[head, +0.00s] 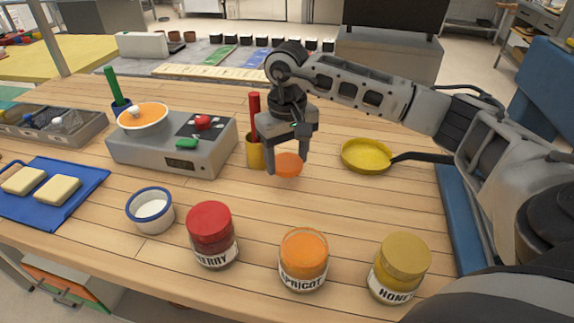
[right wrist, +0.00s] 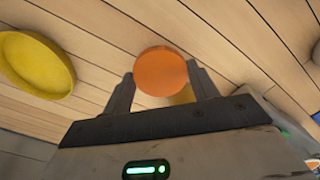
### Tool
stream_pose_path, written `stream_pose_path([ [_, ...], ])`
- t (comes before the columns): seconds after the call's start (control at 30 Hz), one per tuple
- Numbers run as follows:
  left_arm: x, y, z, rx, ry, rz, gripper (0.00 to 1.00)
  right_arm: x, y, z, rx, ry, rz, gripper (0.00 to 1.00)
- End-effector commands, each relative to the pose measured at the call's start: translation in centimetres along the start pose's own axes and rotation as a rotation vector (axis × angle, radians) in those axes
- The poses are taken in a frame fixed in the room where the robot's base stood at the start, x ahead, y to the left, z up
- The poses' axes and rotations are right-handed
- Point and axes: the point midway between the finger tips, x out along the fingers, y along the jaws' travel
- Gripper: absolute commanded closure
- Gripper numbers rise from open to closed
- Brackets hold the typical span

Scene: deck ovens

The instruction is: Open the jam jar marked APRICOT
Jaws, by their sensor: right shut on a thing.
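The APRICOT jar (head: 303,262) stands upright on the table at the front, its label facing me. Its top shows an orange surface without a separate lid. My right gripper (head: 287,160) is shut on an orange round lid (head: 288,168), held above the table well behind the jar. The lid also shows between the fingers (right wrist: 163,82) in the right wrist view. My left gripper is not in view.
A red-lidded CHERRY jar (head: 211,236) and a HONEY jar (head: 399,268) flank the apricot jar. A yellow pan (head: 367,156), a scale (head: 172,145) and a yellow cup (head: 256,152) stand behind. Bare table lies between the jars and pan.

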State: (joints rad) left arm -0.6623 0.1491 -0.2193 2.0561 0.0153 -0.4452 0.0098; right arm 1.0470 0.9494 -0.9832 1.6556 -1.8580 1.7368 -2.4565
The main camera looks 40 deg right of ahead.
Motion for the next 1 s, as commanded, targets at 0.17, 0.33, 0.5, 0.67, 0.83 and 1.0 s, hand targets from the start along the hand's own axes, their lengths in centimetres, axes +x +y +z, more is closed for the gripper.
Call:
stream_pose_path([
  [0.17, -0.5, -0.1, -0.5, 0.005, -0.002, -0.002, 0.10, 2.5, 0.0, 0.1, 0.001, -0.007, 0.000, 0.69],
  [0.33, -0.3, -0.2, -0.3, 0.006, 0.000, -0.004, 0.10, 3.2, 0.0, -0.1, 0.000, -0.001, 0.000, 0.69],
  [0.5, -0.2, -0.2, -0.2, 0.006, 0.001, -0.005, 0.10, 3.4, 0.0, 0.0, 0.000, -0.001, 0.000, 0.69],
  [0.67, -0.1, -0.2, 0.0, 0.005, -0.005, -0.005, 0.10, 3.5, 0.0, 0.0, 0.000, -0.001, 0.000, 0.22],
  [0.83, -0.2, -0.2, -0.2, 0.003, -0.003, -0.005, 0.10, 3.5, 0.0, 0.0, 0.000, -0.001, 0.000, 0.19],
  [1.0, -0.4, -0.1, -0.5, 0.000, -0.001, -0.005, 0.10, 3.1, 0.0, 0.0, 0.001, -0.001, -0.001, 0.19],
])
